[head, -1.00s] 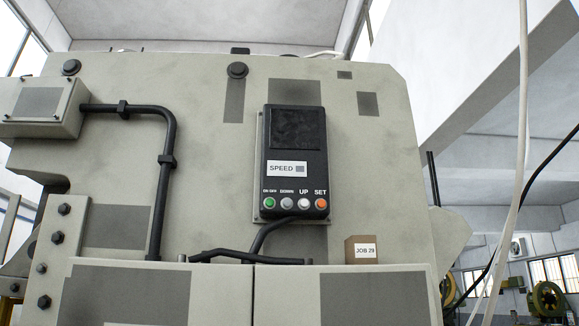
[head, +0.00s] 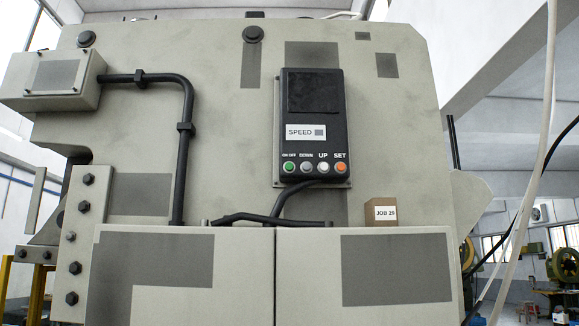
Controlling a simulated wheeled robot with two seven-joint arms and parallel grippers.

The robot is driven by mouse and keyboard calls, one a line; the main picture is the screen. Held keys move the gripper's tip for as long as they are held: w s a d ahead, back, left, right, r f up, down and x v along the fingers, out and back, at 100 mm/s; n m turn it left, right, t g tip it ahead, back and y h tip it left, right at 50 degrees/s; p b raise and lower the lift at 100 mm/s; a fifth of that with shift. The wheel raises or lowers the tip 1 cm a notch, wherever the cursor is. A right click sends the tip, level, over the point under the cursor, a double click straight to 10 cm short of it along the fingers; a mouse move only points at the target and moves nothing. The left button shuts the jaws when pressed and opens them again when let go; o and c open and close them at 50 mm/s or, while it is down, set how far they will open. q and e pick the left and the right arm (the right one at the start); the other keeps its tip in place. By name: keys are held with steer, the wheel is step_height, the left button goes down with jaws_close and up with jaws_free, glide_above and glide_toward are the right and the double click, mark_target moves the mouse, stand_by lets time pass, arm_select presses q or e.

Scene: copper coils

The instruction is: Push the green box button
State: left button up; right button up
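A black control box (head: 315,130) with a dark screen and a SPEED label is mounted on the face of a large grey machine. Along its lower edge is a row of several round buttons. The green button (head: 289,167) is the leftmost, under the ON/OFF label. To its right are a grey button (head: 306,167), a whitish button (head: 323,167) and an orange button (head: 341,167). Neither of my grippers shows in the head view.
The grey machine (head: 230,130) fills most of the view. A black cable runs below the control box. A small brown JOB 29 box (head: 381,212) sits on the ledge at right. Pale cables (head: 540,150) hang at the far right.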

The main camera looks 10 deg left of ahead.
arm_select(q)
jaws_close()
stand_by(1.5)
